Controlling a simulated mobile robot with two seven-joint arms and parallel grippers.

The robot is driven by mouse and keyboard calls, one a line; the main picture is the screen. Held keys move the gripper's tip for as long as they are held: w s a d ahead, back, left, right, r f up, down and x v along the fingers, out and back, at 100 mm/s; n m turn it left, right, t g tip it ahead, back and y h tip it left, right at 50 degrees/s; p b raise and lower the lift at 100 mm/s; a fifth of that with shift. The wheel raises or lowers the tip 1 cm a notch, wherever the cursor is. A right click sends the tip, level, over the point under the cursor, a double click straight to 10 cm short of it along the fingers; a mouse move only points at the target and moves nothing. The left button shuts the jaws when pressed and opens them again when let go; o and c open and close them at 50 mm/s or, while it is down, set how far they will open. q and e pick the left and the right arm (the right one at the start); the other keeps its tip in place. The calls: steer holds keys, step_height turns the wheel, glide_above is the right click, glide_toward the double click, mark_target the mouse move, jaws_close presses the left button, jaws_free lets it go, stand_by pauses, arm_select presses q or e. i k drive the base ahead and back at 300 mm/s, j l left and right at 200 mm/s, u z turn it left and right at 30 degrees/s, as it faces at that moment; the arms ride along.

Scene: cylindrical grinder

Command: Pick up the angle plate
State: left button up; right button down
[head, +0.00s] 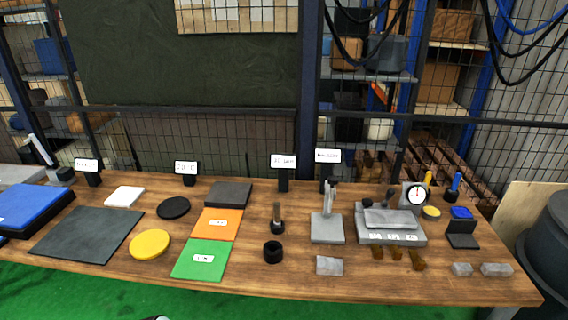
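The thing that looks most like the angle plate is a black L-shaped piece (462,240) near the right end of the wooden table. It has a flat foot and an upright plate at its back. Neither of my grippers can be made out. A small pale and dark shape shows at the bottom edge, too cut off to identify.
The wooden table (330,288) holds a grey fixture (390,236) and dial gauge (416,195) left of the black piece. Grey blocks (496,270) lie in front of it. Mats and discs cover the left half. A dark drum (545,240) stands beyond the right end.

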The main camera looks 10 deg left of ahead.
mark_target(459, 232)
steer(key=l+u, duration=0.2)
steer(key=u, duration=0.2)
steer(key=l+u, duration=0.45)
steer(key=u, duration=0.3)
steer(key=k+l+u, duration=0.1)
steer(key=l, duration=0.25)
steer(key=k+l+u, duration=0.25)
steer(key=k+l, duration=0.15)
steer(key=l, duration=0.2)
